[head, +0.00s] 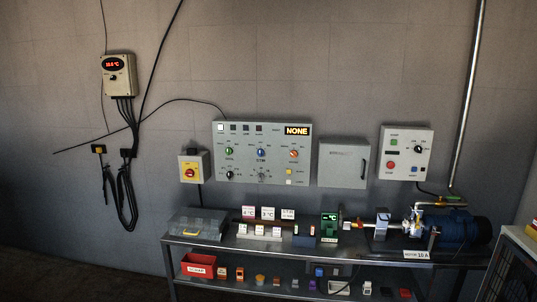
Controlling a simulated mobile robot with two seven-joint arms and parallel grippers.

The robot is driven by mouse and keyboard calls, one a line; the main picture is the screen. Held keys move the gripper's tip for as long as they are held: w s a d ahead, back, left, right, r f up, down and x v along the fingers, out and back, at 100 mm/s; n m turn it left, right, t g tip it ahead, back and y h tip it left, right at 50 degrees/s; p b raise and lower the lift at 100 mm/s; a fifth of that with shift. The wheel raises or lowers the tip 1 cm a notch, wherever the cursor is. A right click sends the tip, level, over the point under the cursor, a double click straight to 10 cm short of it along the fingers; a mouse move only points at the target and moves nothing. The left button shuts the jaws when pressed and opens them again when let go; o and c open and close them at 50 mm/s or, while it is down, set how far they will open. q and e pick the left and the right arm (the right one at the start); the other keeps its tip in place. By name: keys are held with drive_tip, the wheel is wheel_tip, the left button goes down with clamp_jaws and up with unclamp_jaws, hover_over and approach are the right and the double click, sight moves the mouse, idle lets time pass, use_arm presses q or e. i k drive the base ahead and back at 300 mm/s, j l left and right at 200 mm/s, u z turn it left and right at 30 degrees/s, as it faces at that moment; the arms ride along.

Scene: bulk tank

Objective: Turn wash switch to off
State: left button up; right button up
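A wide grey control panel (261,152) is mounted on the wall in the middle of the head view. Its upper row holds a green knob (229,151), a blue knob (261,153) and an orange-red knob (294,153). Below them are a black knob (230,175) and a grey dial (262,175). Neither of my grippers shows.
A metal bench (335,262) with boxes, labels and a blue motor (466,230) stands below the panel. A red-and-yellow switch box (190,169) is left of the panel, a closed grey cabinet (344,162) right of it. A temperature controller (117,75) hangs far left.

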sight(293, 153)
drive_tip(key=i, duration=0.6)
drive_tip(key=i+l, duration=0.15)
drive_tip(key=i, duration=0.45)
drive_tip(key=j+u, duration=0.05)
